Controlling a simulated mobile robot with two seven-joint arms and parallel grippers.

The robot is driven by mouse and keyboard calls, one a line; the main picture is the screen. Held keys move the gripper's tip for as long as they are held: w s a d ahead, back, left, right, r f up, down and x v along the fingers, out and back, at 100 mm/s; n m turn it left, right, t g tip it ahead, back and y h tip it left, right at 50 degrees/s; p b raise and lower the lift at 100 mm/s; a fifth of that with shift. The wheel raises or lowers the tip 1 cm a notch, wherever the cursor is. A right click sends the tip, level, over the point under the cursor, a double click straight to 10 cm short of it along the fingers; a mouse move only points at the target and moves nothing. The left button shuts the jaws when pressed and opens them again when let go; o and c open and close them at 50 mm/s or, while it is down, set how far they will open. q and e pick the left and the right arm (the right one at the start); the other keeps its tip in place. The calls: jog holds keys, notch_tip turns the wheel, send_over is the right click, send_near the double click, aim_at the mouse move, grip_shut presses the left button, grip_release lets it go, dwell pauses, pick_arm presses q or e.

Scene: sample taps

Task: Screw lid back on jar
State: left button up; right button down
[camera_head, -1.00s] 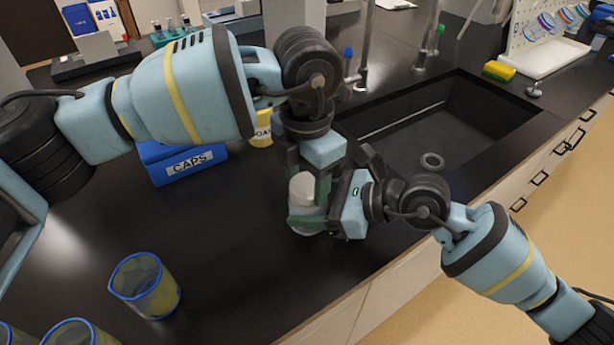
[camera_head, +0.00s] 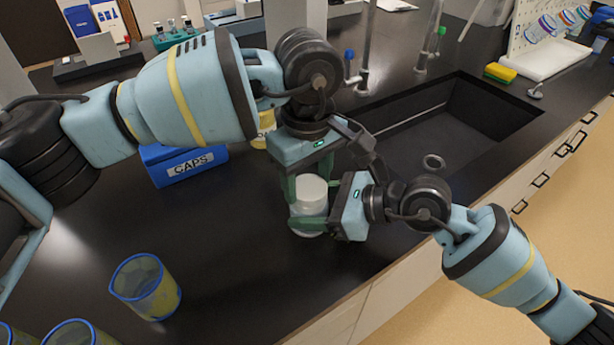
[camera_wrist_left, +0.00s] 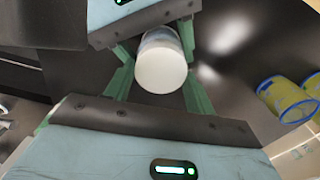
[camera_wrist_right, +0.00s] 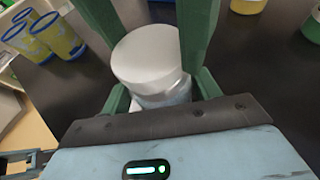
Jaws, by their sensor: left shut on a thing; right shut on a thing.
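My left gripper (camera_head: 311,185) points down from above and is shut on the lid, one finger on each side. My right gripper (camera_head: 308,214) comes in low from the right and is shut on the jar body (camera_wrist_right: 165,95). The thread between lid and jar is hidden.
A blue box labelled CAPS (camera_head: 187,166) stands behind left, with a yellow container (camera_head: 264,130) partly hidden by my left arm. Blue-rimmed yellow beakers (camera_head: 146,286) stand front left. The sink (camera_head: 440,125) lies right. The bench in front of the jar is clear.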

pick_arm(q)
jog(key=m, duration=0.5)
jog(key=shift+d, duration=0.1)
jog(key=m, duration=0.5)
jog(key=shift+d+m, duration=0.1)
jog(key=shift+m, duration=0.3)
jog(key=o, duration=0.9)
jog(key=shift+o, duration=0.2)
jog(key=shift+r, duration=2.3)
jog(key=shift+c, duration=0.2)
